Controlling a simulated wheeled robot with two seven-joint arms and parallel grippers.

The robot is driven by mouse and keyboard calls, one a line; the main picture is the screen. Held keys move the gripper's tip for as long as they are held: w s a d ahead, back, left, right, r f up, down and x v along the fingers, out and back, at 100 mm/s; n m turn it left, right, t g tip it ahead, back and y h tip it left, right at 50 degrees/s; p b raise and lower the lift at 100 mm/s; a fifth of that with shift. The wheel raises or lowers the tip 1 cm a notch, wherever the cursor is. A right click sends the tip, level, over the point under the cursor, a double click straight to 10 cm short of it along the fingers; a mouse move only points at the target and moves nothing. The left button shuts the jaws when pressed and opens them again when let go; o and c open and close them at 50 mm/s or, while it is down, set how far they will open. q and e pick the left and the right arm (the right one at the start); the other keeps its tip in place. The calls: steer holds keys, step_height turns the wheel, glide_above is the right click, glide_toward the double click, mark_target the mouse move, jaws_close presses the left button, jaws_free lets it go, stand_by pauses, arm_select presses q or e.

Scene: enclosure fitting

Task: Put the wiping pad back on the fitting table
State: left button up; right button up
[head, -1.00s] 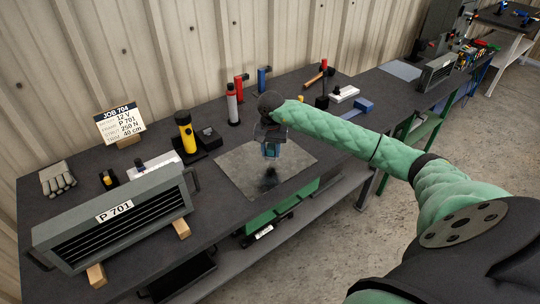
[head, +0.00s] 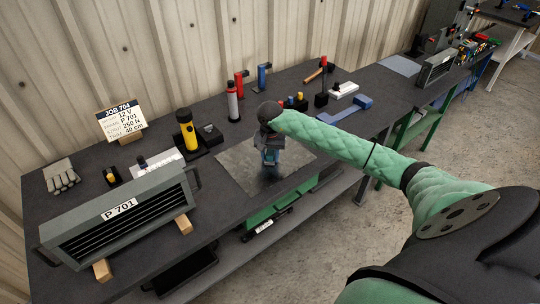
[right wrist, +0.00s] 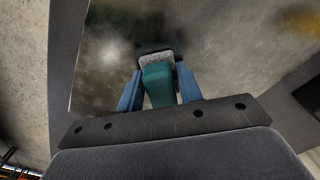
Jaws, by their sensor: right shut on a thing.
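My right gripper (head: 269,168) points down over the grey metal plate (head: 235,172) on the dark fitting table (head: 215,215). In the right wrist view its two blue fingers (right wrist: 159,88) are shut on the wiping pad, whose teal grip (right wrist: 158,82) lies between them. The pad's grey-white base (right wrist: 157,58) shows beyond the fingertips, close to the plate with a dark shadow beside it. I cannot tell whether it touches the plate. In the head view the gripper mostly hides the pad. My left gripper is not in view.
A grey P 701 enclosure (head: 120,220) stands on wooden blocks at the left. A yellow torch (head: 186,131), a spray can (head: 233,102) and a job card (head: 121,121) stand behind. A blue object (head: 362,102) lies to the right. The plate around the gripper is clear.

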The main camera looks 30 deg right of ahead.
steer(key=shift+f, duration=0.1)
steer(key=o, duration=1)
steer(key=shift+c, duration=0.2)
steer(key=shift+r, duration=0.2)
